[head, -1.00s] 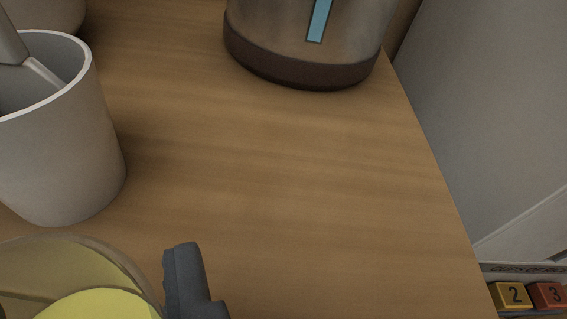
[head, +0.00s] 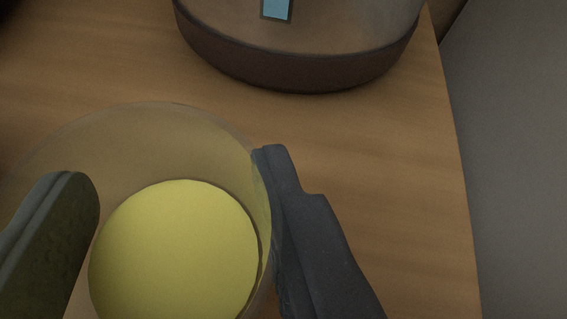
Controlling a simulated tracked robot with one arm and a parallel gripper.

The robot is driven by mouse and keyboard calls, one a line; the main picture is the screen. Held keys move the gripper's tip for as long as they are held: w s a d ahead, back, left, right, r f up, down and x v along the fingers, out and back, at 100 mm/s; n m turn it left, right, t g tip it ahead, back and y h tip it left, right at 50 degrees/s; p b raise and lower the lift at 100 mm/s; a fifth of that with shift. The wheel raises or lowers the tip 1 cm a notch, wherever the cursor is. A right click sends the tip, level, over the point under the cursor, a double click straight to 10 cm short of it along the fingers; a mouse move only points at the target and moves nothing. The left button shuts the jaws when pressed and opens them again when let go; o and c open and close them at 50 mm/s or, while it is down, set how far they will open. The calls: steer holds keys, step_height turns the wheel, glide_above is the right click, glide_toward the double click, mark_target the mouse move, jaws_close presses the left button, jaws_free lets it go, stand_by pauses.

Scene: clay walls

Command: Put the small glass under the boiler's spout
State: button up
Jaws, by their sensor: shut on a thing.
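The small glass (head: 185,140) is a clear, round vessel with a yellow disc showing inside it, low in the head view. My gripper (head: 175,185) is shut on the glass, with one dark finger on its left side and one on its right. The boiler (head: 310,45) stands at the top of the view, a metal body with a dark brown base and a light blue strip. Its upper part and its spout are out of view. The glass is in front of the boiler and to its left, apart from it. I cannot tell whether the glass touches the table.
The wooden table (head: 395,180) is clear between the glass and the boiler and to the right of my gripper. The table's right edge runs down the view, with a grey surface (head: 520,160) beyond it. A dark shape sits in the top left corner.

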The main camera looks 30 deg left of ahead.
mark_target(235, 288)
steer(key=shift+w+f, duration=0.2)
steer(key=shift+w, duration=0.7)
steer(key=shift+f, duration=1.5)
steer(key=shift+f, duration=0.1)
steer(key=shift+f, duration=0.15)
steer(key=o, duration=1.1)
steer(key=shift+d, duration=0.1)
steer(key=v, duration=0.9)
steer(key=r+v, duration=0.1)
steer(key=v, duration=0.3)
steer(key=shift+s+r, duration=0.1)
steer(key=shift+r, duration=0.2)
